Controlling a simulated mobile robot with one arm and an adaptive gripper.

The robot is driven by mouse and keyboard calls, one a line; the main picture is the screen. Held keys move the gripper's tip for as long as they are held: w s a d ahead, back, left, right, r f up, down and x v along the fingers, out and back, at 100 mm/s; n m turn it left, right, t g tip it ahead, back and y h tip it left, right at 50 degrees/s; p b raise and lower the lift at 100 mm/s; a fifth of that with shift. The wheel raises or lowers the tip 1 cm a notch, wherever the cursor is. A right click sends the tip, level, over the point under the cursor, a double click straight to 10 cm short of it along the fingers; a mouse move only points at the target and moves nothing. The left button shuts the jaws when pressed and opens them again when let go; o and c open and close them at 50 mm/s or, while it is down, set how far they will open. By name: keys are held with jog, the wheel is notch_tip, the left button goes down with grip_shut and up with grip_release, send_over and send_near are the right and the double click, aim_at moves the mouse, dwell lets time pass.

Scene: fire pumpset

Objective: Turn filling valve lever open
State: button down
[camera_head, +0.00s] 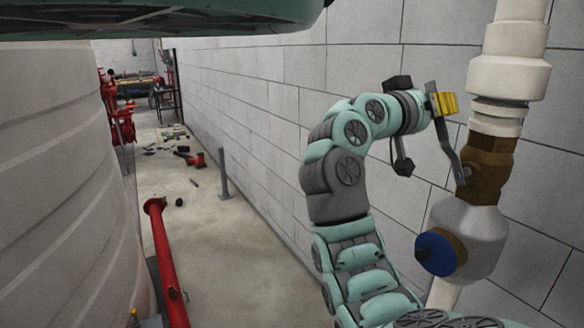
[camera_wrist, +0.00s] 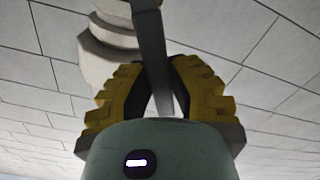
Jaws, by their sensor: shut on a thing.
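The filling valve lever (camera_head: 445,140) is a flat grey metal bar. It runs up and to the left from the brass valve body (camera_head: 488,168) on the white vertical pipe. My gripper (camera_head: 440,104), with yellow fingers, is at the upper part of the lever. In the wrist view the lever (camera_wrist: 150,45) passes between the two yellow fingers of my gripper (camera_wrist: 155,70), which are closed on it. The exact contact faces are partly hidden. The white pipe (camera_wrist: 108,45) shows behind the fingers.
A white fitting with a blue round cap (camera_head: 436,254) sits below the valve. A grey block wall (camera_head: 260,90) is close behind. A large pale tank (camera_head: 60,180) stands at left, with a red pipe (camera_head: 165,255) beside it. Tools lie on the floor farther back.

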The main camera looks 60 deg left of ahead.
jog(key=shift+s+d+r+m+b, duration=0.1)
jog(key=shift+d+r+m+b, duration=0.15)
jog(key=shift+d+m+b, duration=0.9)
jog(key=shift+s+d+r+m+b, duration=0.15)
jog(key=shift+d+m+b, duration=0.6)
jog(key=shift+b, duration=0.75)
jog(key=shift+w+d+r+m+b, duration=0.1)
jog(key=shift+d+r+m+b, duration=0.2)
jog(key=shift+d+m+b, duration=0.85)
jog(key=shift+a+n, duration=0.1)
jog(key=shift+n, duration=0.15)
jog(key=c, duration=0.9)
grip_release()
jog(key=shift+r, duration=0.1)
jog(key=shift+r, duration=4.9)
